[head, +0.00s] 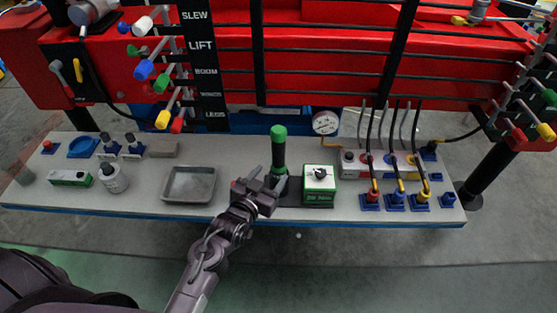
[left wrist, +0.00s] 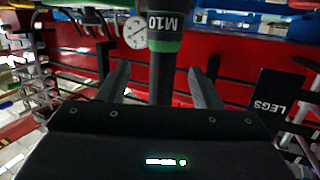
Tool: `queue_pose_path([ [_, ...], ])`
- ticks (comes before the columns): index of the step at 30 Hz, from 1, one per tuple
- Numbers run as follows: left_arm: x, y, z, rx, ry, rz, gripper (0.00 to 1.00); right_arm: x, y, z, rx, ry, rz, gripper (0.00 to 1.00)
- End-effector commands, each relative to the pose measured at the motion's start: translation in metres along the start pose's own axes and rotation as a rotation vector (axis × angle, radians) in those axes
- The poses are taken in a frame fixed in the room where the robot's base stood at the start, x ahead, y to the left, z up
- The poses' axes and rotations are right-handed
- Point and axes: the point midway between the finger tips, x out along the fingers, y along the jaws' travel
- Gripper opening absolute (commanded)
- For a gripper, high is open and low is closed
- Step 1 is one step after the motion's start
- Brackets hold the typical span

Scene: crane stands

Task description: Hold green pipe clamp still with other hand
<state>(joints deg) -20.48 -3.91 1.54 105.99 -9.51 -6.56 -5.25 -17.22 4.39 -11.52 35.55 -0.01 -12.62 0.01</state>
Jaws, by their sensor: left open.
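A black upright cylinder with green ends (head: 279,150) stands on a dark base on the bench; it is the pipe-like green thing here. My left gripper (head: 264,180) is at its lower part, coming from the front left, with its jaws open. In the left wrist view the cylinder (left wrist: 166,72), marked M10 with a green band, shows between the two spread fingers (left wrist: 162,84). I cannot tell whether either finger touches it. My right gripper is not in view.
A green box with a knob (head: 320,183) stands close right of the cylinder. A grey tray (head: 189,199) lies to the left. Hoses with red, blue and yellow fittings (head: 397,201) fill the right end. A gauge (head: 326,122) and the red crane (head: 310,60) stand behind.

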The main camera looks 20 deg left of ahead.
Motion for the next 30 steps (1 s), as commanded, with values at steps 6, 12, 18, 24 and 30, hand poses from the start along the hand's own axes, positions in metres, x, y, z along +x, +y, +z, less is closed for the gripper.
queue_pose_path([
  [6,0.009,0.0,-0.007,-0.022,0.156,-0.015,0.58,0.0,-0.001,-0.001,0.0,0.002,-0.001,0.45],
  [12,0.025,-0.001,-0.014,-0.026,0.19,-0.02,0.58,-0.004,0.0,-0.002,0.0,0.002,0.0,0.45],
  [18,0.046,-0.003,-0.02,-0.026,0.187,-0.019,0.58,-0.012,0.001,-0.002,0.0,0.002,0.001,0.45],
  [24,0.075,-0.005,-0.025,-0.026,0.186,-0.018,0.58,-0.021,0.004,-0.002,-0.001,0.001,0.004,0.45],
  [30,0.085,-0.006,-0.025,-0.026,0.185,-0.019,0.58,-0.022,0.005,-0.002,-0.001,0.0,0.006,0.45],
])
